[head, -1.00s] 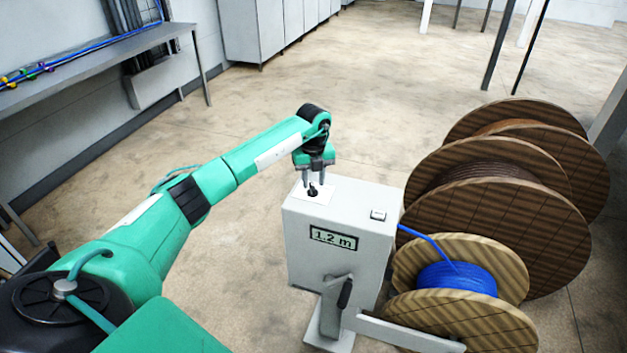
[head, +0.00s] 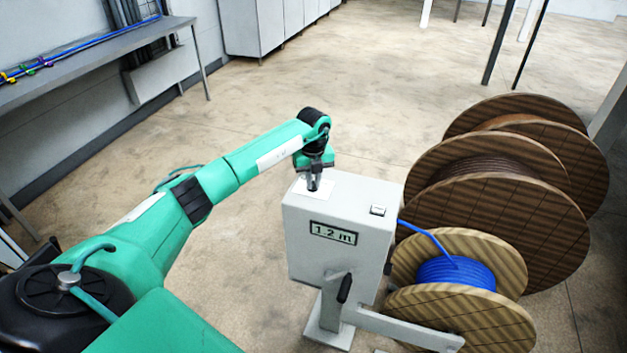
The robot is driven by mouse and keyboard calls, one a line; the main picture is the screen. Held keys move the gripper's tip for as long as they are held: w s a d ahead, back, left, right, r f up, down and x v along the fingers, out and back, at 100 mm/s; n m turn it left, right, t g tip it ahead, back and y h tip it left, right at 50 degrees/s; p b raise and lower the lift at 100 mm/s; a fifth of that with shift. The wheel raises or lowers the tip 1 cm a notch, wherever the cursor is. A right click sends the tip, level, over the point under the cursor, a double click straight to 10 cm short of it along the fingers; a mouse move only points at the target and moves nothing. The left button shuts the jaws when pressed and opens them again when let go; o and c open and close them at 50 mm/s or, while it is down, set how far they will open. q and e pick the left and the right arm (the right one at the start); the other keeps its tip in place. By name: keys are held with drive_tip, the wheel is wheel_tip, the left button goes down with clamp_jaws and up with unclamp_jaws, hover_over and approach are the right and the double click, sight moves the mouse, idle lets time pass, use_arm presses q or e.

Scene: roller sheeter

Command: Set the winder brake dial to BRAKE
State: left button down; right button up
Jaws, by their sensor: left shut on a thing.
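The grey winder box (head: 343,225) stands upright on its post, with a display (head: 333,232) reading 1.2 m. The brake dial is a small black knob on a white plate (head: 325,188) on the box's top, at its back left corner. My left gripper (head: 313,187) points down from above and is shut on the dial, its fingers hiding most of the knob. The dial's pointer and the plate's markings cannot be read. My right gripper is not in view.
A small square button (head: 378,210) sits on the box's top right. A crank handle (head: 344,288) is on its front. A reel of blue cable (head: 455,273) stands to the right, with larger wooden reels (head: 500,225) behind. Open floor lies behind the box.

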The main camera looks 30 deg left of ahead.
use_arm(q)
drive_tip(key=m+b, duration=0.1)
drive_tip(key=m, duration=0.1)
drive_tip(key=m+b, duration=0.1)
drive_tip(key=b, duration=0.1)
drive_tip(key=shift+a+f+m, duration=0.15)
drive_tip(key=shift+m, duration=0.25)
drive_tip(key=m+b, duration=0.3)
drive_tip(key=m, duration=0.1)
drive_tip(key=shift+s+a, duration=0.1)
drive_tip(key=shift+a, duration=0.05)
drive_tip(key=m+b, duration=0.2)
drive_tip(key=m, duration=0.2)
drive_tip(key=shift+a, duration=0.1)
drive_tip(key=shift+r+m+b, duration=0.2)
drive_tip(key=shift+m+b, duration=0.1)
drive_tip(key=shift+m, duration=0.7)
drive_tip(key=shift+a, duration=0.1)
drive_tip(key=c, duration=1.5)
unclamp_jaws()
drive_tip(key=shift+o, duration=0.2)
